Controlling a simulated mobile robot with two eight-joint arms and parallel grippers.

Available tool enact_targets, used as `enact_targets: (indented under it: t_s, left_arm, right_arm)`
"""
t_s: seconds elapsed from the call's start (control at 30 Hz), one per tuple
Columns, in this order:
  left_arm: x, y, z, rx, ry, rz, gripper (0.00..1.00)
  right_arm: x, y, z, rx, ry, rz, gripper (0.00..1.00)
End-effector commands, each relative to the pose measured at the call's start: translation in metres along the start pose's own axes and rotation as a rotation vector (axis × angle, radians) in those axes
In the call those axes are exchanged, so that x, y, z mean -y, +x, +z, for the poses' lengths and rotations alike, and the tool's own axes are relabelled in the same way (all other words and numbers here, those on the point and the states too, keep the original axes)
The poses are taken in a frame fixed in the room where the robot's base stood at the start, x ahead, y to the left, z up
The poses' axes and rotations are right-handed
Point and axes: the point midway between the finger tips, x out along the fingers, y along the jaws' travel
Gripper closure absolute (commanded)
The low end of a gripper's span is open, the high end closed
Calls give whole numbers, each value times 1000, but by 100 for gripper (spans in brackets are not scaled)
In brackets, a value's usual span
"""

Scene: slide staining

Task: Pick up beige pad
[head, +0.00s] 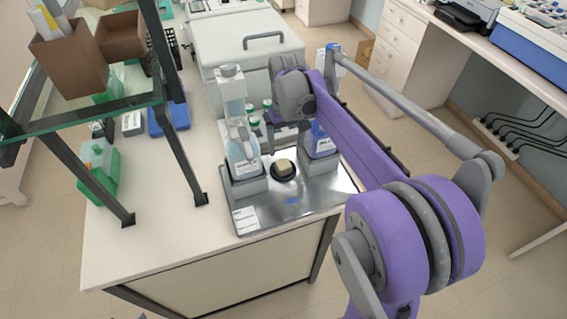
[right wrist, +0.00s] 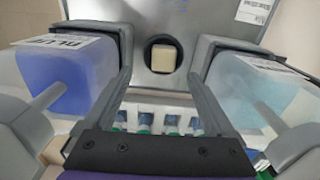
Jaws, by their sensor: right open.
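The beige pad (head: 284,166) sits in a round black holder on the shiny metal tray (head: 300,205). In the right wrist view the pad (right wrist: 163,57) shows as a pale square inside the dark ring, beyond my fingertips and between them. My right gripper (right wrist: 160,75) is open, with nothing between its fingers. In the head view my right gripper (head: 279,135) hangs behind the pad, apart from it, partly hidden by my own wrist. My left gripper is not in view.
A clear bottle (head: 234,125) stands left of the pad and a blue-liquid bottle (head: 321,140) right of it, both in grey bases close to my fingers. Several small capped vials (right wrist: 171,125) stand behind. A glass shelf (head: 85,112) is at the left.

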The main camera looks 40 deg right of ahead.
Motion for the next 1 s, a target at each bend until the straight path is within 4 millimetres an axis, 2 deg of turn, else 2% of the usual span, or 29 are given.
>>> enact_targets:
  t_s: [0.1, 0.37, 0.63, 0.93, 0.97, 1.0]
  left_arm:
    - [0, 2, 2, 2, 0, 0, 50]
    - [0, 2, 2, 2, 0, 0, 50]
    - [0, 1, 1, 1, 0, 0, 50]
    - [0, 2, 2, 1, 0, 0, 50]
    - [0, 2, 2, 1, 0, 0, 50]
    - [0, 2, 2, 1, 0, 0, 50]
  right_arm:
    - [0, 21, 0, 0, 0, 0, 10]
    - [2, 42, -2, 0, -1, 0, 10]
    - [8, 80, -6, 0, 0, 0, 10]
    - [7, 86, -6, 0, 0, 0, 10]
    - [7, 86, -6, 0, 0, 0, 12]
    - [7, 86, -6, 0, 0, 0, 19]
